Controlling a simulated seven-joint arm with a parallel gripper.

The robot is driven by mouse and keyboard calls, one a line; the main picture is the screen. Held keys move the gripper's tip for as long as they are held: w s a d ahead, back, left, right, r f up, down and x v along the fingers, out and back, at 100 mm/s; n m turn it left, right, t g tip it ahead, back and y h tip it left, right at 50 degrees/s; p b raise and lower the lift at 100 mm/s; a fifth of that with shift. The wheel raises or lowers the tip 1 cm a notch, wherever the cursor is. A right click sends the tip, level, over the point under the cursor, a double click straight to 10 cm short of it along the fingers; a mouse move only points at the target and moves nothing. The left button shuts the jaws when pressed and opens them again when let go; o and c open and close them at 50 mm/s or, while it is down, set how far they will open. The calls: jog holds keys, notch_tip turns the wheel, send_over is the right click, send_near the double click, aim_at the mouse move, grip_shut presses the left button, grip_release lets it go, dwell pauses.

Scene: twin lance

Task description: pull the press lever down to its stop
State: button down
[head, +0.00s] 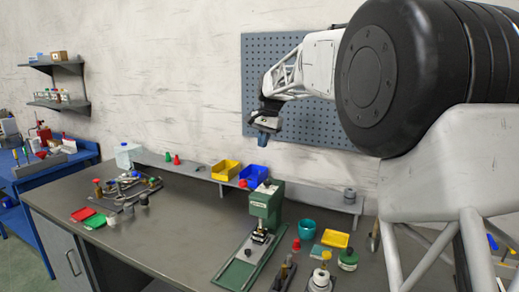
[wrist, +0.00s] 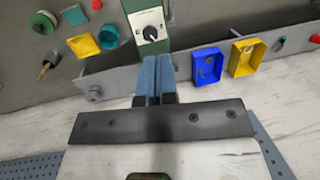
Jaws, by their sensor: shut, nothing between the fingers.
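The green press (head: 265,205) stands upright on the bench, its base plate running toward the front. In the wrist view, the green press body (wrist: 131,6) with a dark dial on a pale plate (wrist: 150,33) lies beyond my fingertips. My gripper (head: 263,139) is shut and empty, raised above and behind the press, near the pegboard. Its blue fingers (wrist: 157,62) are together, apparently apart from the press.
Blue (head: 253,176) and yellow (head: 226,170) bins stand on the rear ledge, left of the press. Tools lie farther left. The bench between is clear.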

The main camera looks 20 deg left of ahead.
jog(key=f, duration=0.3)
jog(key=s+a+f, duration=0.1)
jog(key=f, duration=0.2)
jog(key=s+a+f, duration=0.1)
jog(key=f, duration=0.3)
jog(key=shift+s+a+f, duration=0.1)
jog(key=shift+s+a, duration=0.05)
jog(key=shift+a, duration=0.1)
jog(key=shift+s+a+f, duration=0.4)
jog(key=shift+s+f, duration=0.1)
jog(key=shift+s, duration=0.1)
jog(key=shift+s, duration=0.15)
